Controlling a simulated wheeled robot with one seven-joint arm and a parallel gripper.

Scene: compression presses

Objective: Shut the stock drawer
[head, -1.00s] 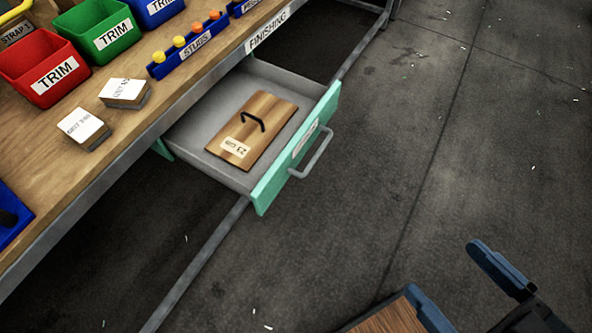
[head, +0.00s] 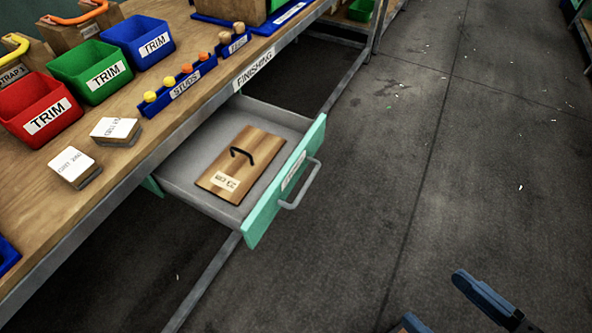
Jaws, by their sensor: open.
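The stock drawer (head: 179,185) is a grey tray with a mint-green front (head: 262,214), pulled well out from under the workbench. A grey bar handle (head: 303,187) is on its front. A wooden board (head: 262,146) with a black handle and a white label lies flat inside it. My gripper (head: 435,297) is at the bottom right, its blue-tipped fingers apart. It is to the right of and nearer than the drawer front, not touching it. Most of the gripper is cut off by the bottom edge.
The workbench (head: 70,215) carries red (head: 40,108), green (head: 92,72) and blue (head: 138,42) trim bins, a blue stud rack (head: 180,93) and two card-topped blocks. A bench rail runs below the drawer. The dark floor (head: 440,180) right of the drawer is clear.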

